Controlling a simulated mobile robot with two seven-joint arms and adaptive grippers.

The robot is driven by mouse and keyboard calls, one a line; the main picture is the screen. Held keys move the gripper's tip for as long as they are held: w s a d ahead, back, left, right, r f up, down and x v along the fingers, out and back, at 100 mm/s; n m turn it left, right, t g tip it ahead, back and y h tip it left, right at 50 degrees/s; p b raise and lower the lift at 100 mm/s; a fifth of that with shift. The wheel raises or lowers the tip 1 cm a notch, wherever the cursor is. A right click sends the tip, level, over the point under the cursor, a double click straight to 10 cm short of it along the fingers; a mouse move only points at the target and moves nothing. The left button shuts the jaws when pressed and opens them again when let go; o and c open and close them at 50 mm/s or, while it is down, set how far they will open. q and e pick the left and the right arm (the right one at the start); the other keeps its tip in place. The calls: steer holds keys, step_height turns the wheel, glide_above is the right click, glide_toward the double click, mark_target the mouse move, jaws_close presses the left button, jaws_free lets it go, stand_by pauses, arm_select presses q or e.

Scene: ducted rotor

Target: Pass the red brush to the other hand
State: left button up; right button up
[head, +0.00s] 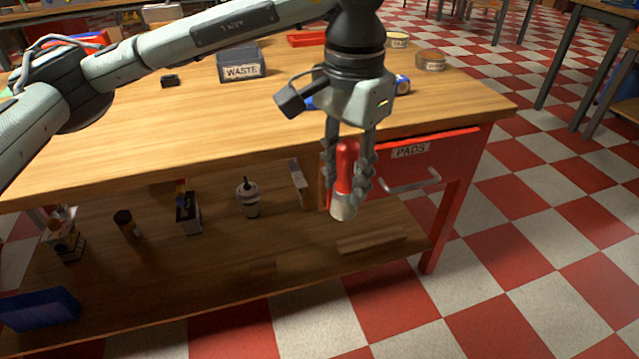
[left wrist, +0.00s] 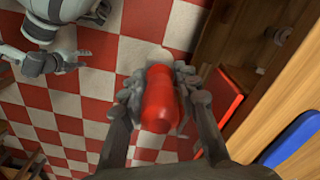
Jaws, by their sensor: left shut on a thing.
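The red brush (head: 344,165) has a red handle and a pale head that points down. My left gripper (head: 352,183) points down and is shut on the red handle, in front of the workbench's red drawer. In the left wrist view, the handle of the brush (left wrist: 158,100) sits between the two fingers, with its pale head beyond. My right gripper (left wrist: 45,65) shows at the upper left of the left wrist view, apart from the brush. Whether its fingers are open or shut is unclear. It does not show in the head view.
The wooden workbench (head: 150,150) has a grey WASTE bin (head: 240,65) on top and a red PADS drawer (head: 430,160) at its right. A lower shelf (head: 300,240) holds a cup (head: 248,198) and several small items. The checkered floor in front and to the right is clear.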

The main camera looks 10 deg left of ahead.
arm_select(q)
steer(key=shift+d+r, duration=0.1)
steer(key=shift+d, duration=0.25)
steer(key=w+d+f+m, duration=0.2)
steer(key=d+f+m, duration=0.1)
steer(key=f+m, duration=0.15)
steer(key=s+a+r+n, duration=0.2)
steer(key=a+r+n, duration=0.55)
steer(key=r, duration=0.25)
steer(key=w+d+n, duration=0.4)
steer(key=d, duration=0.6)
steer(key=shift+n, duration=0.4)
steer(key=shift+r, duration=0.1)
